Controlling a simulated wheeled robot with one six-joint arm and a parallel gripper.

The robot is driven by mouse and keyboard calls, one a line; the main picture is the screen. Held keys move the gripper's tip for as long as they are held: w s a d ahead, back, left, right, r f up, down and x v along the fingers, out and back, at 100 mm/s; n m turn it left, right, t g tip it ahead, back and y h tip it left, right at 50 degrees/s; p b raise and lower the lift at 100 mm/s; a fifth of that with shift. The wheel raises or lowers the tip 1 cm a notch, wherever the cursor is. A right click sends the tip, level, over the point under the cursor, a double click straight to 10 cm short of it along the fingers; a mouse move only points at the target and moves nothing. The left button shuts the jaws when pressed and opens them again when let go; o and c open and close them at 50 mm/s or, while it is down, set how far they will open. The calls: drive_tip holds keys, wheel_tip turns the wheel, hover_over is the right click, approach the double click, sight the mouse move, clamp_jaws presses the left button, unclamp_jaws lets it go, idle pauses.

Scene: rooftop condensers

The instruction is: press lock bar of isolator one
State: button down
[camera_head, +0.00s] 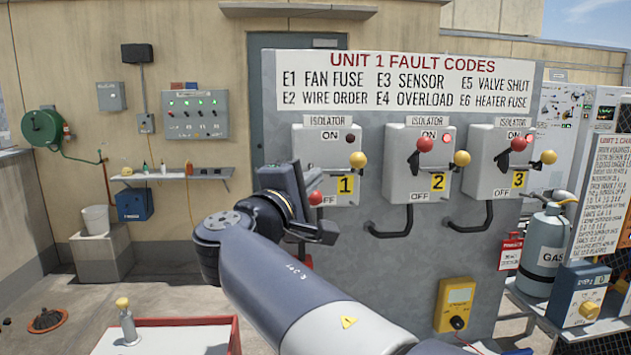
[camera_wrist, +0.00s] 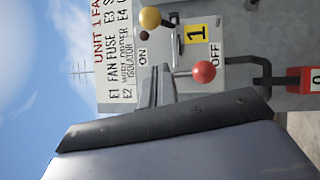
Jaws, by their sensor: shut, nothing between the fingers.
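Isolator one (camera_head: 340,140) is a pale grey box with a yellow "1" plate, on the left of the grey panel. It also shows turned sideways in the wrist view (camera_wrist: 212,52). Its red-ball handle (camera_head: 315,198) hangs at OFF, and its lamp (camera_head: 350,138) is dark. A yellow ball (camera_head: 359,159) on a short dark bar sits at its right; it shows in the wrist view (camera_wrist: 150,18). I cannot tell for sure which part is the lock bar. My gripper (camera_wrist: 157,75) is shut and empty, in front of the box's left side, apart from the yellow ball.
Isolators two (camera_head: 405,180) and three (camera_head: 488,180) stand to the right, handles up at ON. Dark bent pipes (camera_head: 380,233) run below the boxes. A gas bottle (camera_head: 545,245) and a yellow meter (camera_head: 455,303) are at the right. A red-edged tray (camera_head: 236,340) is in front.

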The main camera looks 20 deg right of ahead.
drive_tip(key=b+v, duration=0.1)
drive_tip(key=v, duration=0.6)
drive_tip(key=shift+s+b, duration=0.4)
drive_tip(key=shift+a+f, duration=0.1)
drive_tip(key=p+x, duration=0.3)
drive_tip(key=x, duration=0.7)
drive_tip(key=shift+d, duration=0.4)
